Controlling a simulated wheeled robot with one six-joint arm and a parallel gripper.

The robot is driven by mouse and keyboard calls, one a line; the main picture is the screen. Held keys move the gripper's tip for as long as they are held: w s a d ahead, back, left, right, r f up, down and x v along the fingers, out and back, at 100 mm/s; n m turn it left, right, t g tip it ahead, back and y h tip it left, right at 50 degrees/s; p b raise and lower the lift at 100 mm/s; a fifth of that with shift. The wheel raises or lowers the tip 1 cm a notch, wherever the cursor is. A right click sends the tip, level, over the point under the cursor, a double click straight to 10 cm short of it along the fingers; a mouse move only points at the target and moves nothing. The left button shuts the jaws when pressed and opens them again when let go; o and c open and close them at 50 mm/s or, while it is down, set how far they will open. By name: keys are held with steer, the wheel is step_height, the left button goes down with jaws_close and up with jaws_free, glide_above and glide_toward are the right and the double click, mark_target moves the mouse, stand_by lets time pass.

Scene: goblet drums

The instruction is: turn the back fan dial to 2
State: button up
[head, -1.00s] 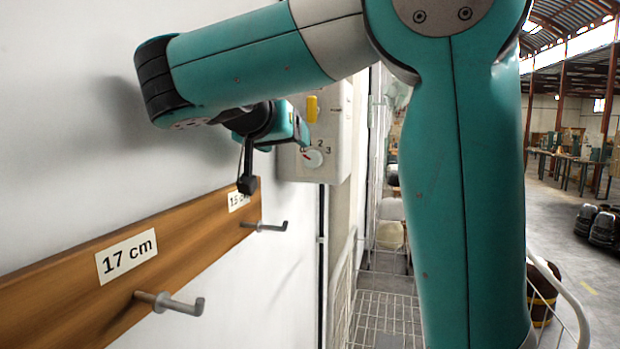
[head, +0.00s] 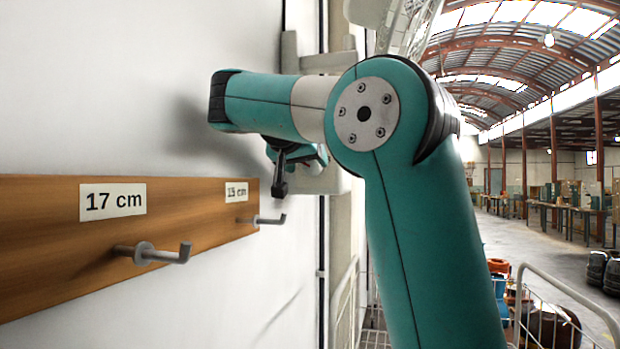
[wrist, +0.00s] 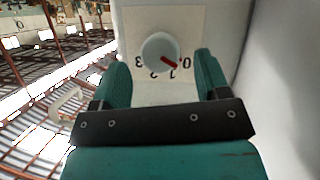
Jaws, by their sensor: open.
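The fan dial (wrist: 158,48) is a round pale knob on a light square plate (wrist: 190,20), seen upside down in the wrist view. Its red pointer aims to the lower right, between the 0 and the 1. The 2 and 3 lie further left, partly hidden. My gripper (wrist: 160,60) is open, with one teal finger on each side of the knob; I cannot tell whether they touch it. In the head view my gripper (head: 316,158) is at the pale wall box (head: 335,182), and my arm hides the dial.
A wooden rail (head: 60,240) with metal hooks (head: 160,254) and labels runs along the white wall at left, below my forearm. A white wire rack (head: 570,290) stands at lower right.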

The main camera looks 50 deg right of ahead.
mark_target(313, 167)
steer(key=shift+x, duration=1.45)
steer(key=c, duration=0.9)
